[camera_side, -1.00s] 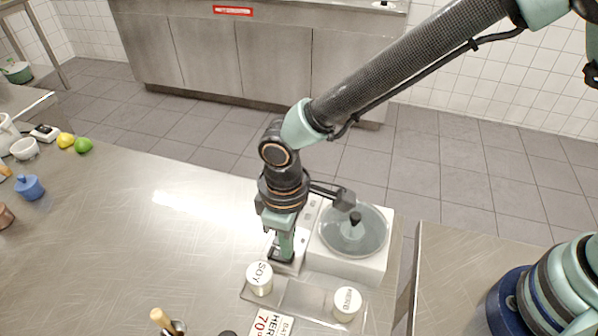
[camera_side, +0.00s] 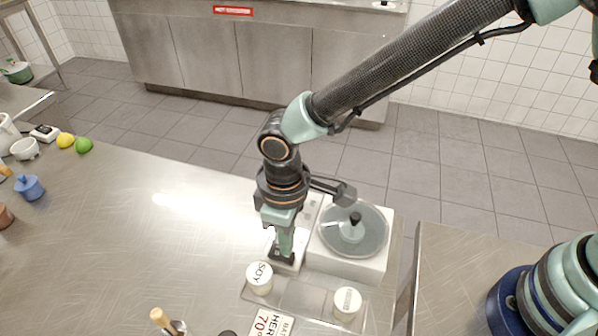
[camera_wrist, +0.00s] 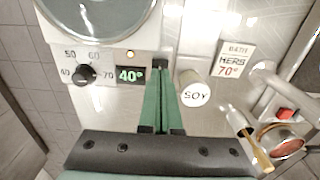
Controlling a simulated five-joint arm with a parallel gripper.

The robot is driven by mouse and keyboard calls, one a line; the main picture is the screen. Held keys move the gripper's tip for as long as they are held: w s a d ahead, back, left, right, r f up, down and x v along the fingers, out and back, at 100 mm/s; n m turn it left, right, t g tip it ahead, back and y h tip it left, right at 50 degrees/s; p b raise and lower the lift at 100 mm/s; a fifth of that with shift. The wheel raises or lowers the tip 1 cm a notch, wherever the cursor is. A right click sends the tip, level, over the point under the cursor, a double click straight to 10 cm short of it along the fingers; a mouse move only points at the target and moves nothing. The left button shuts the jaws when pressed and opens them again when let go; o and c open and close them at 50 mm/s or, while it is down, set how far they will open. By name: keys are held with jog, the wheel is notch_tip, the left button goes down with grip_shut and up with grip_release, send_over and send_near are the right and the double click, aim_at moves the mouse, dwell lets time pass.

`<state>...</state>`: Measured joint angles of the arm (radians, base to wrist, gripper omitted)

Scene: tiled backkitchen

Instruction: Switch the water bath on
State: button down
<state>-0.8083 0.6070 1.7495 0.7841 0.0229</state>
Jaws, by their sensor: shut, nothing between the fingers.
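The water bath (camera_side: 376,262) is a white box with a round grey lid and black lid knob, at the right of the steel counter. In the wrist view its front panel (camera_wrist: 95,55) shows a black dial (camera_wrist: 84,75) marked 40 to 70, a display (camera_wrist: 130,75) lit green with 40°, and a small glowing lamp (camera_wrist: 130,54). My gripper (camera_side: 283,258) is shut and empty, pointing down at the bath's control side. In the wrist view its tips (camera_wrist: 160,72) are just right of the display. I cannot tell whether they touch anything; what lies under them is hidden.
A SOY jar (camera_side: 260,278) stands close to my fingers, and another white-lidded jar (camera_side: 347,302) sits near the bath. A card (camera_side: 270,323) reading 70° lies in front. A red switch (camera_wrist: 285,114) shows at the wrist view's right.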

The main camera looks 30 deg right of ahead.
notch_tip(320, 180, up, 5)
jog(key=shift+r, duration=0.15)
dwell(0.5)
jog(key=w+d+r+m+t+y, duration=0.1)
jog(key=w+d+r+m, duration=0.1)
jog(key=d+r, duration=0.5)
jog(key=w+d+r+m+t, duration=0.2)
jog(key=d+r, duration=0.2)
jog(key=d, duration=0.6)
jog(key=s+d+r+m+t, duration=0.1)
jog(key=s+d+m, duration=0.1)
jog(key=d, duration=0.5)
jog(key=s+d+r+m+t+h, duration=0.1)
jog(key=s+d+r+m, duration=0.1)
jog(key=d, duration=0.5)
jog(key=shift+s+d+r+m+t, duration=0.3)
jog(key=shift+s+m, duration=0.2)
jog(key=shift+s, duration=0.35)
